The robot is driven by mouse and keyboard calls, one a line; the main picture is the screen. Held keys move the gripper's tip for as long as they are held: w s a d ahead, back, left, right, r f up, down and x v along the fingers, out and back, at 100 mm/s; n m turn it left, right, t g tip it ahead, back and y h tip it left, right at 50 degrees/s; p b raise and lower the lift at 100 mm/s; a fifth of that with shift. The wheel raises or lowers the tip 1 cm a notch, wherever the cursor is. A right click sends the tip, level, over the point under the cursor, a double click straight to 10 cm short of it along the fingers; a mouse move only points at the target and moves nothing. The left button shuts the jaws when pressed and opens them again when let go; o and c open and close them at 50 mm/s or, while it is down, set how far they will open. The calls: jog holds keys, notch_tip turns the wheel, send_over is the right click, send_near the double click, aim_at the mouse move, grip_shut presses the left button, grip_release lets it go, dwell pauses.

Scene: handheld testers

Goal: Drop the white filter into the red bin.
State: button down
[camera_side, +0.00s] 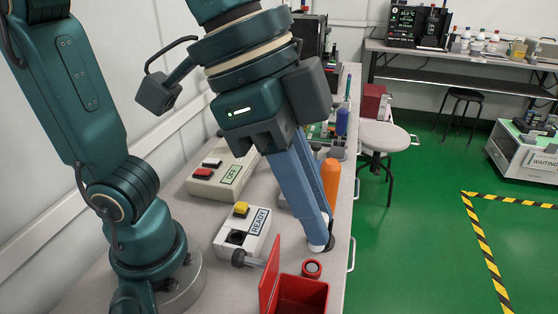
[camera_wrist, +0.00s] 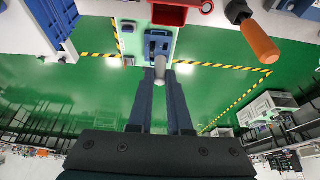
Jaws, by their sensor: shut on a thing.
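My gripper (camera_side: 322,240) points down with its long blue fingers shut on the small white filter (camera_side: 317,249), held at the fingertips. In the wrist view the fingers (camera_wrist: 160,75) close around a pale grey-white piece (camera_wrist: 158,62), seemingly the same filter. The red bin (camera_side: 304,283) stands at the front edge of the bench in the side view, with a red panel (camera_side: 269,278) upright along its left side. The fingertips are above and behind the bin, slightly to its right. The filter's far side is hidden.
A grey-knobbed dark piece (camera_side: 246,259) lies at the READY tester (camera_side: 242,234). An OFF tester (camera_side: 222,176) stands farther back. An orange handle (camera_side: 330,181) rises behind my fingers. Open floor lies right of the bench.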

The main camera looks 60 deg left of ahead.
notch_tip(320, 180, down, 10)
jog(key=shift+r, duration=0.2)
dwell(0.5)
jog(key=c, duration=0.8)
grip_release()
jog(key=shift+o, duration=0.2)
jog(key=v, duration=0.5)
jog(key=shift+r, duration=0.1)
jog(key=shift+w, duration=0.15)
